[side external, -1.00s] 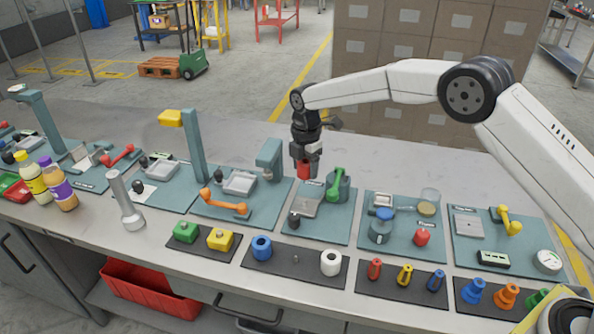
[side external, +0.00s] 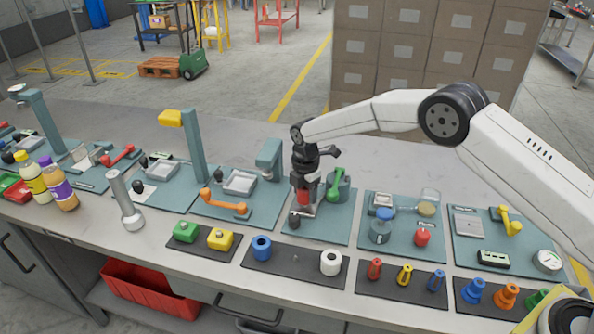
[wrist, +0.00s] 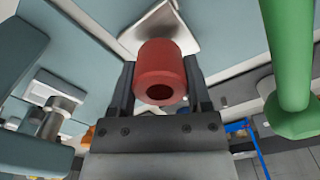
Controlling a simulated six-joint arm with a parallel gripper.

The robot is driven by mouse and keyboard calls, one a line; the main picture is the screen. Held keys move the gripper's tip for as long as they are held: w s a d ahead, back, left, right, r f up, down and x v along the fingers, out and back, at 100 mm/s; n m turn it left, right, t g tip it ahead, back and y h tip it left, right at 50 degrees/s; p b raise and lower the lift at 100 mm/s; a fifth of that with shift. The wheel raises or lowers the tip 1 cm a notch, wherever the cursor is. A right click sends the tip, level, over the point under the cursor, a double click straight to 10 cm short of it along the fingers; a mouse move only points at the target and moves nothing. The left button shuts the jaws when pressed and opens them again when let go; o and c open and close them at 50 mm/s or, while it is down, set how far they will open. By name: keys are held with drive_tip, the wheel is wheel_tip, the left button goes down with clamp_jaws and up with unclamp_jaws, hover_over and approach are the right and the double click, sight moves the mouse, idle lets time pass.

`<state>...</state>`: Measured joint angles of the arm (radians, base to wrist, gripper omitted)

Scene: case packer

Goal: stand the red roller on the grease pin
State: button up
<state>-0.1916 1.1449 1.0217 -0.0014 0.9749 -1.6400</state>
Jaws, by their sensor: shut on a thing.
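The red roller (side external: 304,197) is held between the fingers of my gripper (side external: 304,203), over the teal station with the green lever. In the wrist view the roller (wrist: 158,62) sits between the two dark fingers (wrist: 160,85), its hollow end facing the camera. A grey metal plate (wrist: 160,28) lies behind it; whether the roller touches it, I cannot tell. No pin shows under the roller, where the gripper and roller block the view. A small grey peg (side external: 296,258) stands bare on a dark mat; I cannot tell whether it is the grease pin.
A green lever (side external: 335,184) stands close right of my gripper. A black knob (side external: 294,217) is just in front. A teal post (side external: 269,158) rises to the left. A blue roller (side external: 261,248) and a white roller (side external: 331,262) stand on the dark mat.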

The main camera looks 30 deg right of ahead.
drive_tip(key=shift+f, duration=0.75)
drive_tip(key=shift+f, duration=0.15)
drive_tip(key=o, duration=1.3)
wheel_tip(320, 180, up, 12)
drive_tip(key=shift+r, duration=0.15)
drive_tip(key=shift+s, duration=0.1)
